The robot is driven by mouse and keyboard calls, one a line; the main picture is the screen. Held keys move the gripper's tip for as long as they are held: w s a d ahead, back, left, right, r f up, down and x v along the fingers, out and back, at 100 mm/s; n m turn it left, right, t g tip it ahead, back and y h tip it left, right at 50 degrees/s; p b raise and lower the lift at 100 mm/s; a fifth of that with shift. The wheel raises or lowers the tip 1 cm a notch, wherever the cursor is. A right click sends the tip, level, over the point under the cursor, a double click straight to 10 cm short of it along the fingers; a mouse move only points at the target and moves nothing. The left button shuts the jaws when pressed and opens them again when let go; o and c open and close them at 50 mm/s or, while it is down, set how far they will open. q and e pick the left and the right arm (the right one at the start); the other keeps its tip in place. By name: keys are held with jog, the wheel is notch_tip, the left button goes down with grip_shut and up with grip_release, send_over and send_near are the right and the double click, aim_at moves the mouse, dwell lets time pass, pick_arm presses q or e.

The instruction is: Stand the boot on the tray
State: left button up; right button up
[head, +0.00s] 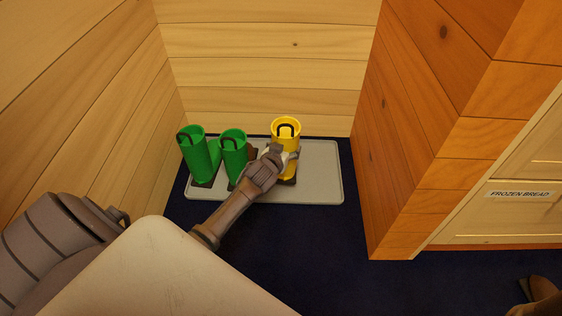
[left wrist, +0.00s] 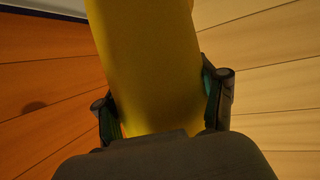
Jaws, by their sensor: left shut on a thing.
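A yellow boot (head: 286,131) stands about upright at the middle of the light grey tray (head: 320,180). My left gripper (head: 284,158) is shut on the boot's shaft from the front left. In the left wrist view the yellow shaft (left wrist: 150,65) fills the space between the two fingers of my left gripper (left wrist: 165,100). The wrist hides part of the boot's lower side, and I cannot tell whether its dark sole touches the tray.
Two green boots, the outer one (head: 198,158) and the inner one (head: 234,155), stand on the tray's left part. The tray's right part is bare. Wooden walls (head: 265,65) enclose the alcove. A drawer labelled "FROZEN BREAD" (head: 518,200) is at right. A brown object (head: 540,298) lies at lower right.

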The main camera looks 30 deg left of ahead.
pick_arm(q)
jog(key=shift+s+a+f, duration=0.15)
jog(key=shift+a+f, duration=0.15)
jog(key=shift+a, duration=0.2)
notch_tip(320, 180, down, 4)
jog(key=b, duration=0.4)
jog(key=shift+r, duration=0.1)
jog(key=o, duration=1.8)
